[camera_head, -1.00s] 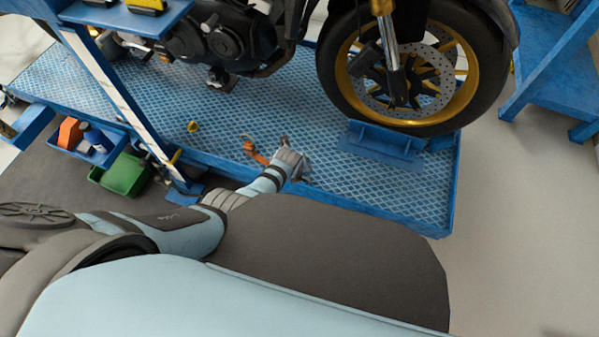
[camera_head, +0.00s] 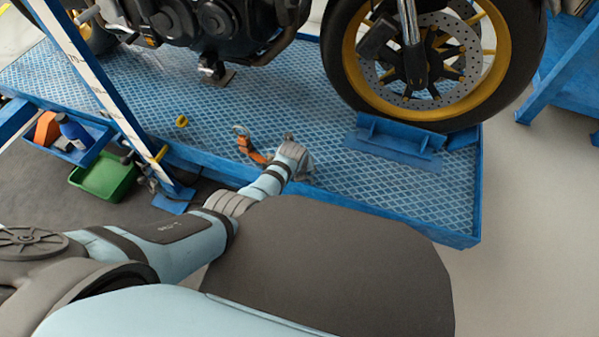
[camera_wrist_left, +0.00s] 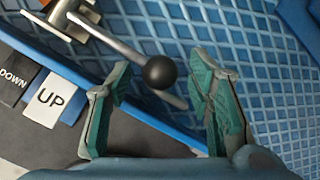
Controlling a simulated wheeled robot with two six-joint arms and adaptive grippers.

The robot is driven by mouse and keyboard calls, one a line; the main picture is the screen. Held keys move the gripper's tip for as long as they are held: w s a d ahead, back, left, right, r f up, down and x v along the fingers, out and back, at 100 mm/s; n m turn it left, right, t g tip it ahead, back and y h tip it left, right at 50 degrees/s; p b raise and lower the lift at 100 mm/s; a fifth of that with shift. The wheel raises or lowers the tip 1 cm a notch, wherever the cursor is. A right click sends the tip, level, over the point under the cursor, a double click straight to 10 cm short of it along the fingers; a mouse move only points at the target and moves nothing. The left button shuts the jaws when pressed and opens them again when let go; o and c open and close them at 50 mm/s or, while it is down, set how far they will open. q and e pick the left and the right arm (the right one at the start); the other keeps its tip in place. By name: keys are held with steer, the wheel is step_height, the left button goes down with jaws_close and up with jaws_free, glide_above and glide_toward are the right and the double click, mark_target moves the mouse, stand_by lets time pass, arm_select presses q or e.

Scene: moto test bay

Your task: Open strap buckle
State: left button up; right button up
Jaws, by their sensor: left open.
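An orange strap piece with a metal end (camera_head: 252,150) lies on the blue lift platform (camera_head: 360,195), just left of my left gripper (camera_head: 291,156) in the head view. The left wrist view shows a metal lever with a black ball knob (camera_wrist_left: 160,72), joined to a metal bracket (camera_wrist_left: 70,16) at top left. The open left gripper (camera_wrist_left: 163,78) has its green-padded fingers on either side of the knob, with gaps visible. I cannot tell whether this lever belongs to the strap buckle. My right gripper is not in view.
UP (camera_wrist_left: 48,100) and DOWN (camera_wrist_left: 12,87) labels sit beside the platform edge. A motorcycle wheel (camera_head: 355,80) stands in a blue chock (camera_head: 395,140). A blue post (camera_head: 110,95), a green bin (camera_head: 105,178) and a small yellow piece (camera_head: 181,121) are to the left.

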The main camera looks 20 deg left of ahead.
arm_select(q)
steer(key=shift+c, duration=0.3)
steer(key=shift+w, duration=0.1)
jaws_close()
steer(key=shift+r, duration=0.15)
